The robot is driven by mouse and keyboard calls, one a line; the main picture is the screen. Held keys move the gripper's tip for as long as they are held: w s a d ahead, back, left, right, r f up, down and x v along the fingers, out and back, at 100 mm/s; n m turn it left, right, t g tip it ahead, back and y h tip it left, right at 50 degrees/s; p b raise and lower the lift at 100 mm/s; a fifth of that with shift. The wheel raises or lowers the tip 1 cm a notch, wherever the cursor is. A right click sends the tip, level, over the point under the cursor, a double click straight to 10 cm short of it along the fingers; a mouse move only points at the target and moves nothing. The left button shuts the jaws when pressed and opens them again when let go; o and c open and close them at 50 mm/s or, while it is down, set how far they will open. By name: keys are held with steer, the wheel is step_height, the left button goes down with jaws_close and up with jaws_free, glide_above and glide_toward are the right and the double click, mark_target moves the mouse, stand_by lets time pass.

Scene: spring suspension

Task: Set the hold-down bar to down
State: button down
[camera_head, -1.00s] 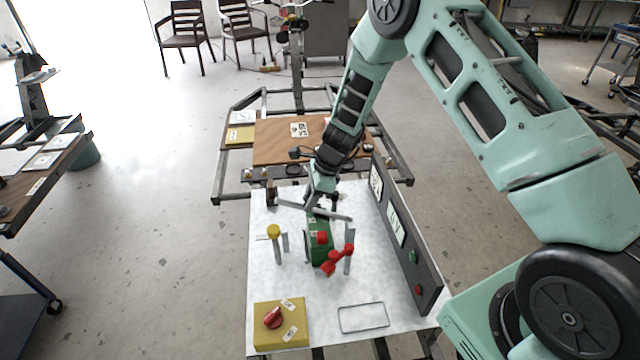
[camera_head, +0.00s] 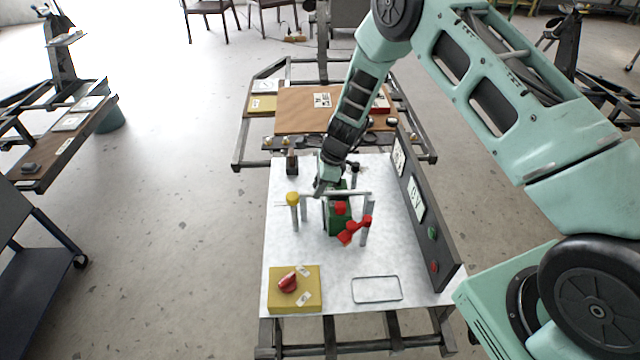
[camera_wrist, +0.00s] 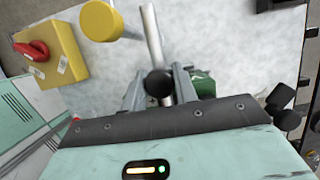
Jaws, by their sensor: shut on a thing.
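The hold-down bar (camera_head: 352,193) is a thin grey rod. In the head view it lies nearly level across the green block (camera_head: 338,222), close to the tops of the grey posts. I cannot tell whether it touches the block or the posts. My gripper (camera_head: 322,188) is at the bar, left of its middle in the head view, and is shut on it. In the wrist view the bar (camera_wrist: 152,38) runs up from between my gripper's fingers (camera_wrist: 160,92), with a round black end there.
A yellow-capped post (camera_head: 293,212) stands left of the block, and a red clamp handle (camera_head: 354,231) stands right. A yellow box with a red knob (camera_head: 288,284) sits at the front left. A dark upright panel (camera_head: 425,215) edges the right side.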

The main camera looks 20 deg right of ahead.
steer(key=shift+a, duration=0.15)
steer(key=c, duration=1.1)
jaws_free()
steer(key=shift+r, duration=0.1)
steer(key=b+v, duration=0.1)
steer(key=v, duration=1.6)
steer(key=shift+b, duration=0.4)
